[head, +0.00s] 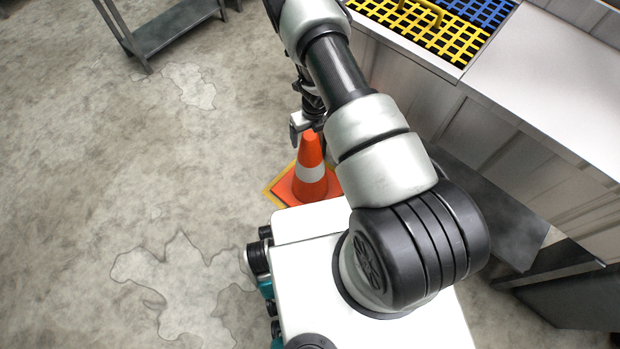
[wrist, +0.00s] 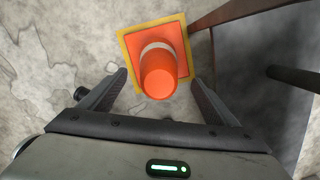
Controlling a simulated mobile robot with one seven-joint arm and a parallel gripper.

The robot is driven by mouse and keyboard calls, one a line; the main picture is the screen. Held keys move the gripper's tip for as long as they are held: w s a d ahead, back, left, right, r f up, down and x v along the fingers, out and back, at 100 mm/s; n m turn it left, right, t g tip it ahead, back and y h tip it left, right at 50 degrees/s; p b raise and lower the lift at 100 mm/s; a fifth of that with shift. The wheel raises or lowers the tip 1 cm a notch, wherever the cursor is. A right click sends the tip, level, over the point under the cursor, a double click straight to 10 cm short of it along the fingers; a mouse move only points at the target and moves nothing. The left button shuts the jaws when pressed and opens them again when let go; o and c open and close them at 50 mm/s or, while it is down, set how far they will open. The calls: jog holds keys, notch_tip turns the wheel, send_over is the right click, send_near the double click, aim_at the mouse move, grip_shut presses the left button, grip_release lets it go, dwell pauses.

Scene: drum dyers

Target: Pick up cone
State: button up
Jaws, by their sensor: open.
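An orange cone (head: 311,170) with a white band stands upright on the floor, on a square orange base with a yellow edge. In the head view it is just beyond the front of my white base. In the wrist view the cone (wrist: 159,72) is seen from above, its tip towards my gripper. My gripper (wrist: 160,85) is open, with one finger on each side of the cone's tip in the picture. I cannot tell how far above the tip it is. In the head view my gripper (head: 308,128) is over the cone and partly hidden by my arm.
A metal counter (head: 545,75) with yellow (head: 425,25) and blue grates (head: 485,12) stands at the right, with a low shelf (head: 490,205) below. A grey metal rack (head: 165,28) stands at the upper left. The stained concrete floor at the left is clear.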

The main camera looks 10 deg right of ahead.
jog(key=shift+w+a+f+b, duration=0.15)
jog(key=shift+f+b, duration=0.35)
jog(key=shift+f, duration=1.05)
jog(key=shift+w+d+f+b, duration=0.15)
jog(key=shift+f+b, duration=0.35)
jog(key=shift+f, duration=1)
jog(key=shift+a+r, duration=0.1)
jog(key=shift+r, duration=0.05)
grip_shut()
